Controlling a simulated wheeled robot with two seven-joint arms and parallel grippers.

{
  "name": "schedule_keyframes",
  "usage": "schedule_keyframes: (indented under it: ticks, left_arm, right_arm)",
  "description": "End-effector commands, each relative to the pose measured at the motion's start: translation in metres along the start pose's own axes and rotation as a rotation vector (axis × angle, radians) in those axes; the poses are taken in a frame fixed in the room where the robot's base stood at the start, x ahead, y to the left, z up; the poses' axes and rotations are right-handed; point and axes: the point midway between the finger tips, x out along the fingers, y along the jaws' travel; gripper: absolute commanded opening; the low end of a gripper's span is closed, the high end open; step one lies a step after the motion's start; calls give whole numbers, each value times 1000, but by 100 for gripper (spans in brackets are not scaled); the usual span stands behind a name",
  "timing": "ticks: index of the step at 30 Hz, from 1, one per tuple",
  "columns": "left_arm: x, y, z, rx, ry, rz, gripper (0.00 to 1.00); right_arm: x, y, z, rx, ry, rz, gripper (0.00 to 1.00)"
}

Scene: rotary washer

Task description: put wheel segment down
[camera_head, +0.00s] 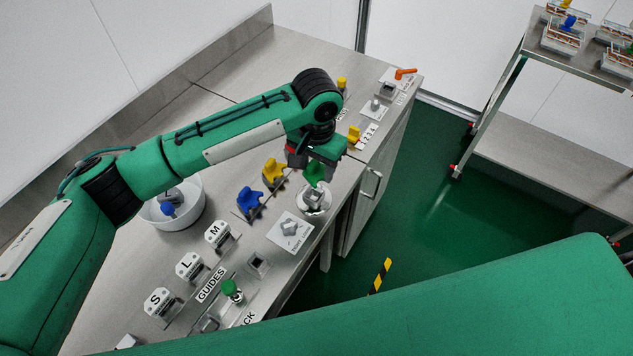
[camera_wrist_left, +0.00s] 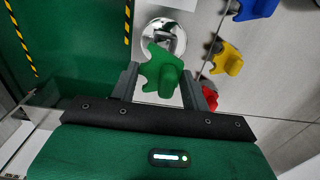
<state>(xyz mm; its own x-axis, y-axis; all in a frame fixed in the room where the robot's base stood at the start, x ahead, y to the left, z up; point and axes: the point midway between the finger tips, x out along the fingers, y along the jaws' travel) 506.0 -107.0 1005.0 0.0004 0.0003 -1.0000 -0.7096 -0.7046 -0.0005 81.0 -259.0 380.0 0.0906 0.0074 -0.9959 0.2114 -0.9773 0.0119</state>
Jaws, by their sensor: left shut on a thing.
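My left gripper (camera_head: 313,160) is over the front edge of the steel bench, pointing down. It is shut on a green wheel segment (camera_head: 316,174). In the left wrist view the green wheel segment (camera_wrist_left: 160,72) sits between the two fingers of the left gripper (camera_wrist_left: 161,84). Directly below it in the head view is a round shiny metal holder (camera_head: 315,203) with a square post; it also shows in the left wrist view (camera_wrist_left: 164,32). I cannot tell whether segment and post touch. My right gripper is not in view.
A blue segment (camera_head: 249,202) and a yellow segment (camera_head: 273,172) stand left of the holder. A red segment (camera_wrist_left: 209,96) shows in the wrist view. A white bowl (camera_head: 187,214), guides marked S, L and M, and a white plate (camera_head: 290,232) are also on the bench.

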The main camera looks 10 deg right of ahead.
Motion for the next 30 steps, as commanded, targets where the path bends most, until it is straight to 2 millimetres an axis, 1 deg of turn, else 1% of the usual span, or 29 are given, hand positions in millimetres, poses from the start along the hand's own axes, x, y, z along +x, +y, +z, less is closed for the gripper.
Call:
schedule_keyframes:
  ticks: [1,3,6,9,12,15,18,30]
  left_arm:
    - [-14,1,-1,2,5,0,15]
    - [-35,0,-1,2,6,-1,15]
    - [-62,0,-1,2,5,-1,15]
    - [-85,0,-1,1,4,0,15]
    - [-102,1,-1,1,3,1,15]
    - [-112,0,0,0,1,0,15]
    - [-118,0,0,0,0,1,15]
    - [-120,-2,1,-2,0,1,15]
  right_arm:
    - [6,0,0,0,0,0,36]
    - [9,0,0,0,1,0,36]
    - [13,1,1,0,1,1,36]
    - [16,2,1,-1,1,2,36]
    - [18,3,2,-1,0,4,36]
    - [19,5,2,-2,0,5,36]
    - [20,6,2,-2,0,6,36]
    - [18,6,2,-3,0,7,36]
